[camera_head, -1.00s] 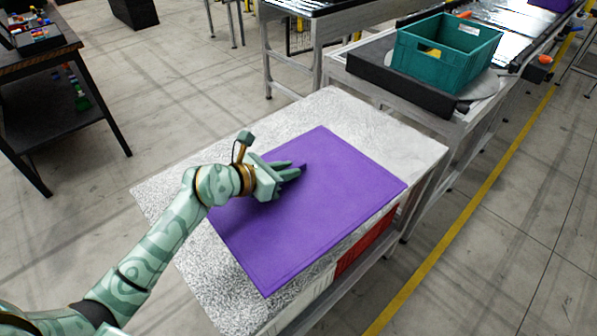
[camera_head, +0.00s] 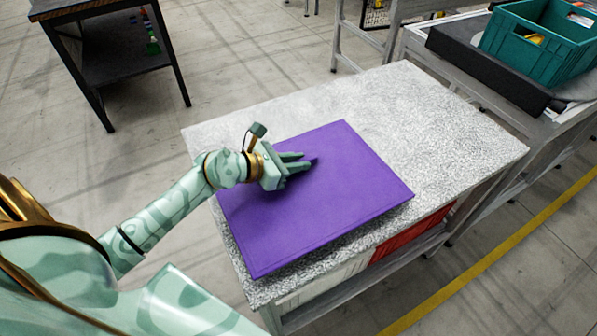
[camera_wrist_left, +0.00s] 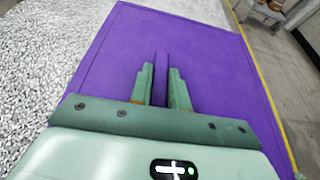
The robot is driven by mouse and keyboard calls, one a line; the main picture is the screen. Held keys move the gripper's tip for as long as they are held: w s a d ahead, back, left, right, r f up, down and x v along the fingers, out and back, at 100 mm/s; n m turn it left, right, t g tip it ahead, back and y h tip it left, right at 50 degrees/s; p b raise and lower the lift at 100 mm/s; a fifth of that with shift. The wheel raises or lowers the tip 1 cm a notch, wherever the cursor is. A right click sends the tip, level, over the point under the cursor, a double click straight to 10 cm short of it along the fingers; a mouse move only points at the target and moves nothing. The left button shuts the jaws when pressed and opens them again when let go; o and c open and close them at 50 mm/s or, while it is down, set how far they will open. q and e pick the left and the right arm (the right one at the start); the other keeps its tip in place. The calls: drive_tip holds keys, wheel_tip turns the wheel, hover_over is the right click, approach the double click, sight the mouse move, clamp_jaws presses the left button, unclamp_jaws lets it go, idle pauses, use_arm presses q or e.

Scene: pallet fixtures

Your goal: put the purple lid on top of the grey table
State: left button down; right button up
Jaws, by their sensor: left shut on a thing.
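The purple lid (camera_head: 325,205) is a flat rectangular panel over the front part of the speckled grey table (camera_head: 420,110). It also shows in the left wrist view (camera_wrist_left: 215,60), with the grey table top (camera_wrist_left: 50,45) beside it. My left gripper (camera_head: 308,162) is over the lid's upper middle, its fingers shut on a narrow purple ridge on the lid, seen between the fingertips in the left wrist view (camera_wrist_left: 161,75). The lid looks roughly level; I cannot tell whether it touches the table top. My right gripper is not in view.
Red (camera_head: 410,232) and white (camera_head: 325,280) bins sit beneath the table top. A teal crate (camera_head: 540,40) stands on a conveyor at the upper right. A dark shelf table (camera_head: 115,45) is at the upper left. The table's back and right parts are clear.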

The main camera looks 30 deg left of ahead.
use_arm(q)
wheel_tip(320, 180, down, 3)
drive_tip(key=shift+b, duration=0.6)
drive_tip(key=shift+w+r, duration=0.1)
drive_tip(key=c, duration=1.3)
unclamp_jaws()
